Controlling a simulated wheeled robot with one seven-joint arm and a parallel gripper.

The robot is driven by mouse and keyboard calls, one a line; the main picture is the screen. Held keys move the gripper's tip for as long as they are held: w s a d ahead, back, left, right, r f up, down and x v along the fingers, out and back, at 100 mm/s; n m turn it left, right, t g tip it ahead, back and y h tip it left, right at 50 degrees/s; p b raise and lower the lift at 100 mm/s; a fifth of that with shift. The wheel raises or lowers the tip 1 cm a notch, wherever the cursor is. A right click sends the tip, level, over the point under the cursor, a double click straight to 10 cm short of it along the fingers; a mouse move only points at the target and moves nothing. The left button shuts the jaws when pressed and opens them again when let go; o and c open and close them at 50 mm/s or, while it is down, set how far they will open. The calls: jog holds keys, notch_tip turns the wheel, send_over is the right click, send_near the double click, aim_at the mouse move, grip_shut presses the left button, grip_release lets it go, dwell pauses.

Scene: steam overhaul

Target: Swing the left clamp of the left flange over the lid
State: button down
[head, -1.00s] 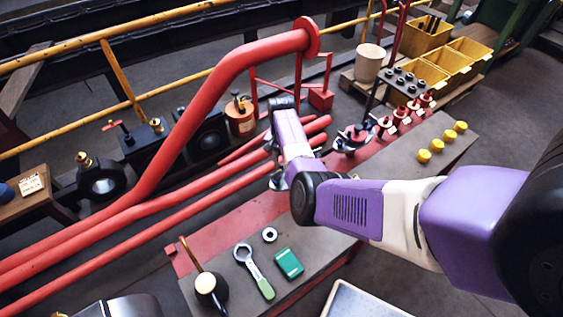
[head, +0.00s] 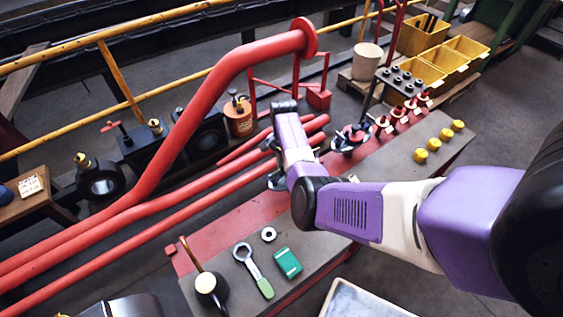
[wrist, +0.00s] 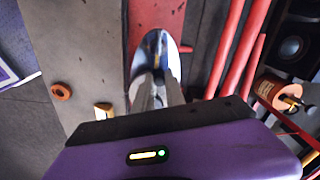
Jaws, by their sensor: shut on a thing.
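The left flange (wrist: 137,60) shows in the wrist view as a round, blurred metal and dark-blue disc on the red strip. My gripper (wrist: 157,80) reaches onto it with its two pale fingers close together, shut on a small part at its near side. That part looks like the left clamp, but the fingers hide most of it. How far the clamp is turned over the lid cannot be told. In the head view my gripper (head: 274,180) is low over the red strip, and my wrist covers most of this flange. A second flange (head: 350,139) stands to the right.
Red pipes (head: 190,190) run close beside the flange. An orange can (head: 239,116) stands behind them. Several yellow knobs (head: 421,156) stand at the right.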

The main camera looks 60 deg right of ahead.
jog(key=shift+s+a+m, duration=0.15)
jog(key=shift+s+m, duration=0.2)
jog(key=shift+m, duration=0.65)
jog(key=c, duration=1.4)
grip_release()
notch_tip(320, 180, up, 8)
jog(key=shift+f+p, duration=0.1)
jog(key=shift+p, duration=0.2)
